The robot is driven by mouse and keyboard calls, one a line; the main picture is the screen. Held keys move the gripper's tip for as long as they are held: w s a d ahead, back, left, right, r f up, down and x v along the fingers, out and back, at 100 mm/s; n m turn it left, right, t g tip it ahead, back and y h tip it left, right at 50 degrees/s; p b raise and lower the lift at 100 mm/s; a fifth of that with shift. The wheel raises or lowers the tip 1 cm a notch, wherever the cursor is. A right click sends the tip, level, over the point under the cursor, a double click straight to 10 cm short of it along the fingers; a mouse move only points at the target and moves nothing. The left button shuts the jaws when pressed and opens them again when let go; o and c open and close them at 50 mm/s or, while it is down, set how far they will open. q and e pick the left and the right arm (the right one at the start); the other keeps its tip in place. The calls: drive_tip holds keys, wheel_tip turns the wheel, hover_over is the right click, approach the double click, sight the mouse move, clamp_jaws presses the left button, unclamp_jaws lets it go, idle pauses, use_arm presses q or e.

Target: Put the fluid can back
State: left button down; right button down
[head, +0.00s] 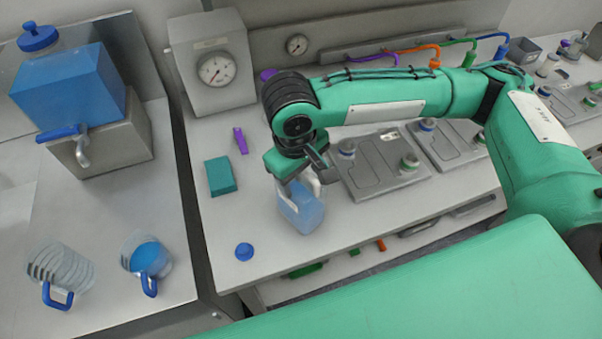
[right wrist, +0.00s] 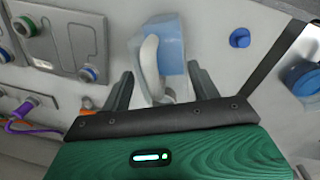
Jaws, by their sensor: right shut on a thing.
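The fluid can (head: 302,210) is a translucent blue can with a white handle, at the middle of the bench in the head view. My right gripper (head: 297,180) is over its top and shut on it. In the right wrist view the can (right wrist: 172,48) and its pale handle (right wrist: 151,62) sit between the two dark fingers of the gripper (right wrist: 160,88). I cannot tell whether the can touches the bench. My left gripper is not in view.
A blue cap (head: 244,251) lies on the bench left of the can. A teal box (head: 221,177) and purple clip (head: 240,140) lie behind left. A blue tank (head: 70,88) and two jugs (head: 148,258) (head: 58,272) occupy the left counter.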

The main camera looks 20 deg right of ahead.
drive_tip(key=shift+f, duration=0.3)
drive_tip(key=shift+c, duration=1.8)
unclamp_jaws()
wheel_tip(320, 180, up, 12)
drive_tip(key=a+b, duration=0.1)
drive_tip(key=shift+s, duration=0.25)
drive_tip(key=shift+a, duration=0.1)
